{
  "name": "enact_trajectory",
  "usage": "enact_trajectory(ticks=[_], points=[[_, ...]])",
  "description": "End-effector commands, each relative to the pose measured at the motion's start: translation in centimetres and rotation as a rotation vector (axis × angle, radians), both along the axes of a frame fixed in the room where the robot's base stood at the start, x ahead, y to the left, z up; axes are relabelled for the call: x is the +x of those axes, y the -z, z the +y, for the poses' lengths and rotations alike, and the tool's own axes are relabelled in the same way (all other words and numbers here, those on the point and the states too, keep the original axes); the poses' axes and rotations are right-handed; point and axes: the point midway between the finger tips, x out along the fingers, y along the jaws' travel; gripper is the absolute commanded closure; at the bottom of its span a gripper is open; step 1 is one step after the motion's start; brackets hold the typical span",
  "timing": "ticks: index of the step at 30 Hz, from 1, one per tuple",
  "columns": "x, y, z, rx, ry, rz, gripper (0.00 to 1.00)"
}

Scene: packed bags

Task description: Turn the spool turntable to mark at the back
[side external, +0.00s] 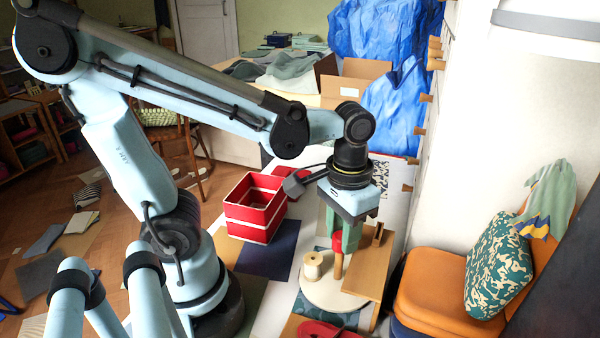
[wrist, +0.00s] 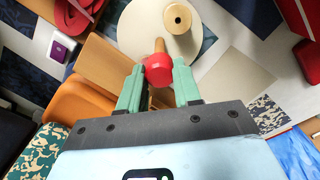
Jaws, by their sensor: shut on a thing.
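The turntable (side external: 338,296) is a round cream disc low in front of me; part of it shows at the top of the wrist view (wrist: 137,32). A pale wooden spool (side external: 312,267) stands upright on its left side in the side view, and the spool (wrist: 177,19) is near the top in the wrist view. A wooden peg with a red knob (wrist: 159,70) rises from the disc. My gripper (side external: 347,240) points down with its green fingers on either side of the red knob, shut on it. I cannot make out the mark.
A wooden board (side external: 372,262) stands close on the right of the disc. A red box (side external: 254,205) is behind to the left. An orange cushioned seat (side external: 435,290) with a patterned pillow (side external: 497,265) is at the right. Red flat pieces lie at the front.

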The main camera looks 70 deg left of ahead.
Motion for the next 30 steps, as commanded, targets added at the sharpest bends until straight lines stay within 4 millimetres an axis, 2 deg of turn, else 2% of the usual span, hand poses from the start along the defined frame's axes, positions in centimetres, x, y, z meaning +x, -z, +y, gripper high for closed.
enact_trajectory(ticks=[30], points=[[0.02,-0.03,0.11,0.001,-0.51,-0.001,1.0]])
